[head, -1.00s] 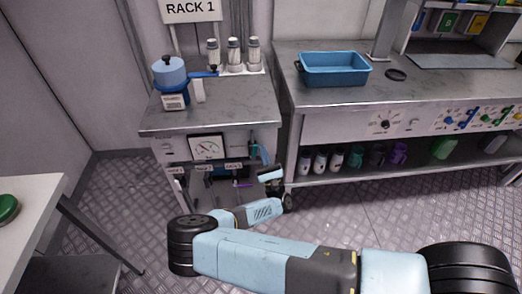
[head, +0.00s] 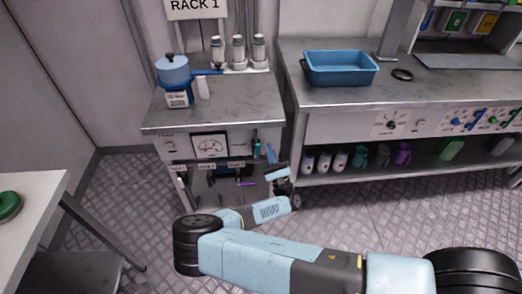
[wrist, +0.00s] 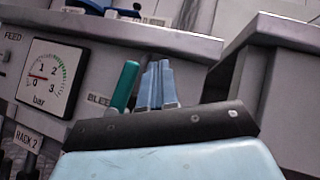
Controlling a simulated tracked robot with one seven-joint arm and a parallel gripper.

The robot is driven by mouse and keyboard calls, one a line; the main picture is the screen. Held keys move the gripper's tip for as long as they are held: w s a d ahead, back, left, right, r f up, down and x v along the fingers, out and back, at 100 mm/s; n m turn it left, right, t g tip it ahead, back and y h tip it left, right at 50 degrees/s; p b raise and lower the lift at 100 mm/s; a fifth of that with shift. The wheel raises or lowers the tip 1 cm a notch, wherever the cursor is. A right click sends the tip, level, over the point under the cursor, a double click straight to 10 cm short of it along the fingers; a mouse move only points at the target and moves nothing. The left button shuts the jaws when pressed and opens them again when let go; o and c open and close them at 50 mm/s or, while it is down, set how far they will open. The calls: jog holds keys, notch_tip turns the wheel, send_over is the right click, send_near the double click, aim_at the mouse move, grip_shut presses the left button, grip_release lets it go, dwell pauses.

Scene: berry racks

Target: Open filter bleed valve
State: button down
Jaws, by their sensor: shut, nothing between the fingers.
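The bleed valve's teal-green lever (wrist: 125,86) stands up, leaning slightly right, beside a partly hidden BLEED label (wrist: 98,100) in the wrist view. In the head view the lever (head: 257,149) is small at the right of the rack's front panel. My gripper (wrist: 158,82) has its two blue fingers together and empty, just right of the lever. I cannot tell whether they touch it. In the head view my gripper (head: 271,153) is at the panel's right edge. The pressure gauge (wrist: 46,77) has its needle near 0 bar. My gripper's body hides the lever's base.
The rack bench (head: 240,97) carries a blue pot (head: 173,71) and several white-capped filter bottles (head: 238,52). A second bench (head: 430,92) with a blue tub (head: 342,71) stands close to the right.

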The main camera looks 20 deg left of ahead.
jog(key=s+d, duration=0.2)
jog(key=d, duration=1)
jog(key=shift+f, duration=0.45)
